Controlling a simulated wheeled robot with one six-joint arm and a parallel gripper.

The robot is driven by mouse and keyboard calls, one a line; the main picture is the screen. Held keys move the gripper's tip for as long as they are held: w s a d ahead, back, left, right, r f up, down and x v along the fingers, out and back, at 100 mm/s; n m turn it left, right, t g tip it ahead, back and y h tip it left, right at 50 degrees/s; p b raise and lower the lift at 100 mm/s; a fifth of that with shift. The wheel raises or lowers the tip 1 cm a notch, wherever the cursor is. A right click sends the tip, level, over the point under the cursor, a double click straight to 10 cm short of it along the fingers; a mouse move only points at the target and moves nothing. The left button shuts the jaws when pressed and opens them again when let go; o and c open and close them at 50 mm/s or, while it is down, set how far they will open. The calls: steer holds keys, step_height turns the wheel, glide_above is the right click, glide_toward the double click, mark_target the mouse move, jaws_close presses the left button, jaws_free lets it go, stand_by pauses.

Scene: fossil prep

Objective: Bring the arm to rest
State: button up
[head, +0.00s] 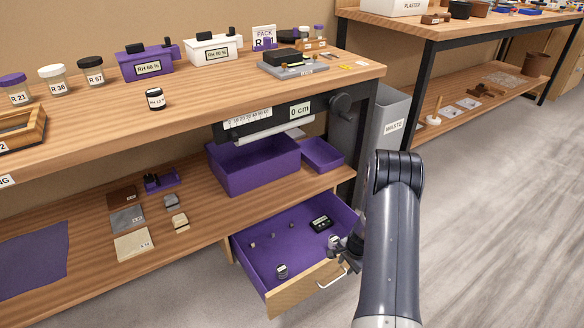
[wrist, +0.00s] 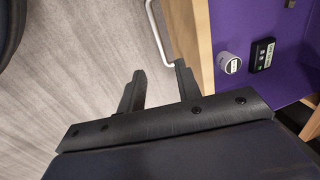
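My gripper (head: 342,246) is at the right side of the open lower drawer (head: 262,268), near its front corner. In the wrist view my gripper's two dark fingers (wrist: 159,78) stand apart with only floor seen between them, so it is open and empty. The drawer's metal handle (head: 333,278) is close by; in the wrist view the handle (wrist: 158,36) is ahead of the fingers and apart from them. My arm reaches down from the right of the bench.
The purple-lined drawer holds a black labelled box (head: 321,223), a small labelled jar (head: 282,271) and several small pieces. A grey waste bin (head: 390,112) stands behind my arm. The workbench (head: 205,92) with jars is on the left. Open floor (head: 480,220) lies to the right.

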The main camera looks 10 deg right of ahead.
mark_target(339, 279)
steer(key=f+b, duration=0.1)
steer(key=f, duration=0.2)
steer(key=w+f+b, duration=0.1)
steer(key=f, duration=0.2)
steer(key=f+b, duration=0.1)
steer(key=f, duration=0.2)
steer(key=shift+w+a+f, duration=0.3)
steer(key=shift+w, duration=0.1)
steer(key=shift+w+r, duration=0.1)
steer(key=shift+r, duration=0.05)
steer(key=shift+w+a, duration=0.15)
steer(key=shift+w, duration=0.1)
steer(key=shift+s, duration=0.1)
